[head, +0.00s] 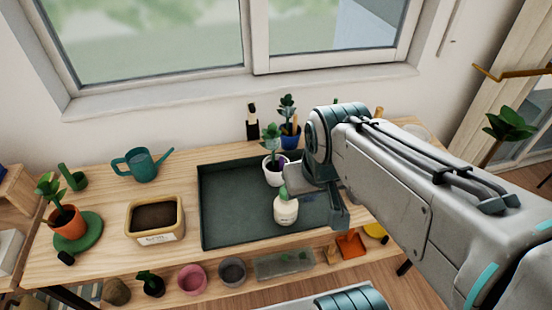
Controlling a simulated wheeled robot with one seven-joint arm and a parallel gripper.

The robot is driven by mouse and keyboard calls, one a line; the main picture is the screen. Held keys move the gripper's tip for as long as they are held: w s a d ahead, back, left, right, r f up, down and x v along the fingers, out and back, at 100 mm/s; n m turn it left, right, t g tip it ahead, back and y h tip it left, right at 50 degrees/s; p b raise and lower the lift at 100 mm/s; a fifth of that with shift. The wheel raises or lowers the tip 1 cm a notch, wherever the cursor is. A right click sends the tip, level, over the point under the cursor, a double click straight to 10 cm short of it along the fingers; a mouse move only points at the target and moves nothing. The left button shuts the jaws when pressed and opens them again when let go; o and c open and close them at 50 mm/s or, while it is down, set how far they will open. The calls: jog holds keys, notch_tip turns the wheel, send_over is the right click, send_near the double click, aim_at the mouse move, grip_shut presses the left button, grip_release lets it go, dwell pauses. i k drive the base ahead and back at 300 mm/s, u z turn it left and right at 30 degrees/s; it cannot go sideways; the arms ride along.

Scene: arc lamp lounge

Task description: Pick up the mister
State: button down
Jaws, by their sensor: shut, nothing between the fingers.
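The mister appears to be the white, rounded bottle with a green top (286,210). It stands upright near the front of the dark green tray (222,222) on the wooden bench. My gripper (339,217) is just to the right of the bottle, over the right part of the tray, pointing down. Its fingers are shut with nothing between them. A gap shows between the fingers and the bottle's body. The gripper's palm partly overlaps the view near the bottle's top. My arm hides the tray's right end.
A white-potted plant (275,171) stands behind the bottle. A blue-potted plant (290,134) and a black bottle (252,122) stand behind the tray. A soil box (155,218), teal watering can (142,164) and orange-potted plant (65,222) stand left. A window is behind.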

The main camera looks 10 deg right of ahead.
aim_at(285, 213)
jog(key=z, duration=0.05)
jog(key=k, duration=0.5)
jog(key=z, duration=1.5)
jog(key=i, duration=1.15)
jog(key=u, duration=2.75)
